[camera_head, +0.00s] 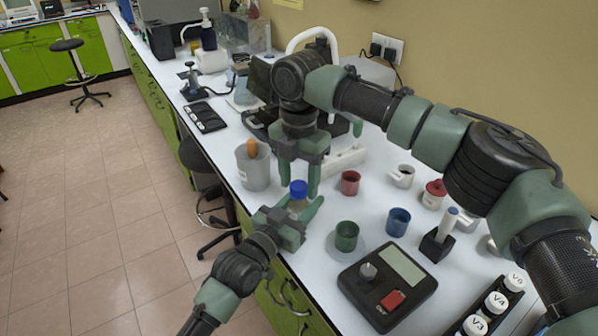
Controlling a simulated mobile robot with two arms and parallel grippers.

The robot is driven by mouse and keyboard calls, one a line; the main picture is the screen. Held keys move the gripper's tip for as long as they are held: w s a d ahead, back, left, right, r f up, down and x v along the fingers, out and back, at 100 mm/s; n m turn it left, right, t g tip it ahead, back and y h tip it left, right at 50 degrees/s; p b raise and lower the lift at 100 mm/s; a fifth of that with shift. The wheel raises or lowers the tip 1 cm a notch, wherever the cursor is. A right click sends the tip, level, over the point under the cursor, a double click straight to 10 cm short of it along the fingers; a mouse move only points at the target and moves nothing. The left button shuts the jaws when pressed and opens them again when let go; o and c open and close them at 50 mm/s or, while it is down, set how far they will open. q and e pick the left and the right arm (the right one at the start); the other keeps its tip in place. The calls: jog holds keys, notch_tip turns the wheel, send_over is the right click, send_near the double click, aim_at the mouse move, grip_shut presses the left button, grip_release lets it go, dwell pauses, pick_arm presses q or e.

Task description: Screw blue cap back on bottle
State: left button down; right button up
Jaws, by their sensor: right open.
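A small clear bottle (298,205) stands upright near the bench's front edge. The blue cap (298,187) is on top of the bottle; I cannot tell how tightly it sits. My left gripper (299,203) reaches in from the front with its fingers on both sides of the bottle, shut on it. Its fingers hide part of the bottle's body. My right gripper (299,183) points down from above, its two fingers open and apart, with the cap showing between and just below them.
A grey pot (252,168) stands left of the grippers. A rack of vials (489,308) is at the lower right.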

grip_shut()
jog(key=m, duration=0.5)
jog(key=shift+f, duration=0.1)
jog(key=m, duration=1.6)
jog(key=shift+a+m, duration=0.1)
jog(key=shift+m, duration=0.2)
jog(key=m, duration=0.3)
jog(key=shift+o, duration=0.9)
grip_release()
